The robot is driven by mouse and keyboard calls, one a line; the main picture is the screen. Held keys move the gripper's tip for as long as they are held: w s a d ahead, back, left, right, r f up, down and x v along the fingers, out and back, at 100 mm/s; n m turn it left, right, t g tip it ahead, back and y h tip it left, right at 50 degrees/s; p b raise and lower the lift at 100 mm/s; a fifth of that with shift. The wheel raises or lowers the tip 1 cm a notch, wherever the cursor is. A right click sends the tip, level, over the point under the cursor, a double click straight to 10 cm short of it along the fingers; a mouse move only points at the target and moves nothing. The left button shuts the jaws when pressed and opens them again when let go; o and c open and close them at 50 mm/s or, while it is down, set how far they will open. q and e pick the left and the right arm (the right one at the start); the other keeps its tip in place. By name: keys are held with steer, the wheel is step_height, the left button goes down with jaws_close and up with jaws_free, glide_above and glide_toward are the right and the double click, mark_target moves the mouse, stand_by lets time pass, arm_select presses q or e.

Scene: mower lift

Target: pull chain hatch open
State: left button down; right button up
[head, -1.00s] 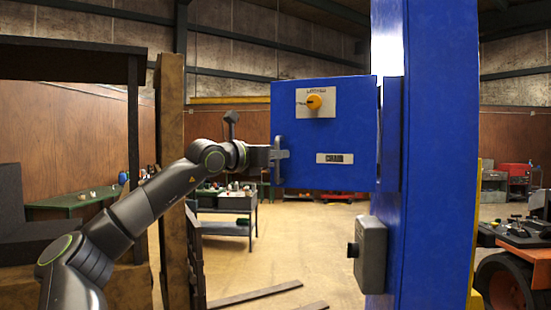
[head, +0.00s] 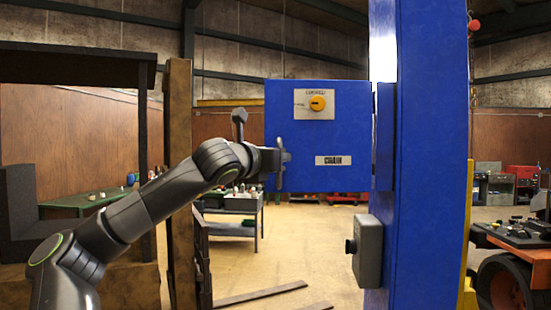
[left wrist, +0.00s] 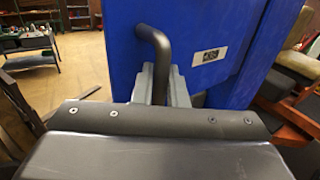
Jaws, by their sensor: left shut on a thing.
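The chain hatch (head: 345,115) is a blue door on the blue lift post (head: 428,200). It carries an orange-yellow knob (head: 318,103) on a pale plate and a small label (head: 333,160) that seems to read CHAIN. My left gripper (head: 279,158) is at the hatch's left edge, shut on the upright bar handle. In the left wrist view the dark bent handle (left wrist: 156,52) stands between my grey fingers (left wrist: 158,84), in front of the blue panel. How far the hatch stands open is hard to tell. My right gripper is not in view.
A grey control box (head: 368,250) with a black button juts from the post below the hatch. A brown upright beam (head: 180,190) stands beside my left arm. Wooden strips (head: 260,293) lie on the floor. An orange machine (head: 510,270) is at the right.

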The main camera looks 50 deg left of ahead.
arm_select(q)
steer(key=shift+s+d+n+y, duration=0.4)
steer(key=shift+d+n+y, duration=0.1)
steer(key=shift+d+y, duration=0.3)
steer(key=c, duration=1.7)
jaws_free()
steer(key=shift+d, duration=0.1)
steer(key=shift+o, duration=0.7)
steer(key=shift+w+d, duration=0.1)
steer(key=shift+w, duration=0.1)
